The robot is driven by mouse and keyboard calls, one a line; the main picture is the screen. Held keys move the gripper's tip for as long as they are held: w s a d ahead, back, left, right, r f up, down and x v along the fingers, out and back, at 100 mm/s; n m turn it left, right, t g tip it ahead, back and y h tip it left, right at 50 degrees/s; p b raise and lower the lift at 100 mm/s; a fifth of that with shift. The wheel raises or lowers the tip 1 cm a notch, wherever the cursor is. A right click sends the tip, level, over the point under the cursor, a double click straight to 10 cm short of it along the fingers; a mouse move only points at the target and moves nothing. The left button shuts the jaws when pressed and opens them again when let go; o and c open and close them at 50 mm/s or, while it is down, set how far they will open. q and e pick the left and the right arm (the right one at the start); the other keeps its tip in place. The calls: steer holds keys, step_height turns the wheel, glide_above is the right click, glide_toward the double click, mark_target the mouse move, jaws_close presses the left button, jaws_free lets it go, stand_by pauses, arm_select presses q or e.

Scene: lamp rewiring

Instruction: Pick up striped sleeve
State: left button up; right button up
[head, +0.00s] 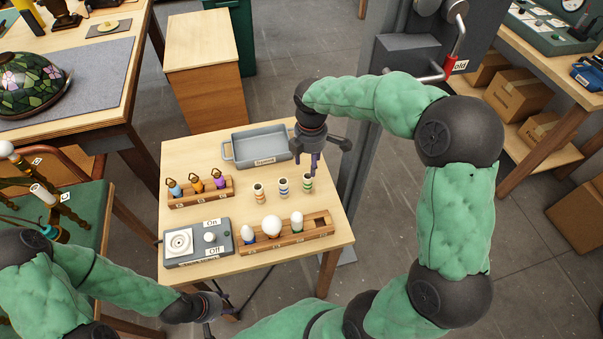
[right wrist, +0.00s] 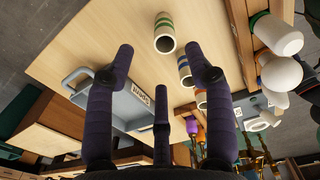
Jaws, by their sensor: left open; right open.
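Three striped sleeves stand upright on the small wooden table: an orange-striped one (head: 258,193), a blue-striped one (head: 283,186) and a green-striped one (head: 307,182). My right gripper (head: 317,158) is open and empty above the table, just behind and above the green-striped sleeve. In the right wrist view, the green-striped sleeve (right wrist: 164,35) lies just beyond the open fingers. The blue-striped sleeve (right wrist: 184,70) is partly behind a finger, and the orange-striped sleeve (right wrist: 201,100) is mostly hidden. My left gripper (head: 208,304) is open and empty, low near the table's front left corner.
A grey tray (head: 240,152) stands at the back of the table. A wooden rack with small sockets (head: 199,191) is at left, a bulb rack (head: 285,236) in front, and an On/Off switch box (head: 200,243) at front left. The table's right edge is clear.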

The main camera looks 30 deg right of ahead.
mark_target(308, 183)
step_height(308, 183, down, 6)
steer(key=shift+r+b, duration=0.25)
steer(key=shift+b, duration=0.45)
steer(key=shift+s+a+f+b, duration=0.15)
steer(key=shift+f+b, duration=0.35)
steer(key=shift+f, duration=0.8)
steer(key=shift+w+a+f+b, duration=0.15)
steer(key=shift+f+b, duration=0.35)
steer(key=shift+f, duration=0.75)
steer(key=shift+s, duration=0.1)
steer(key=c, duration=0.9)
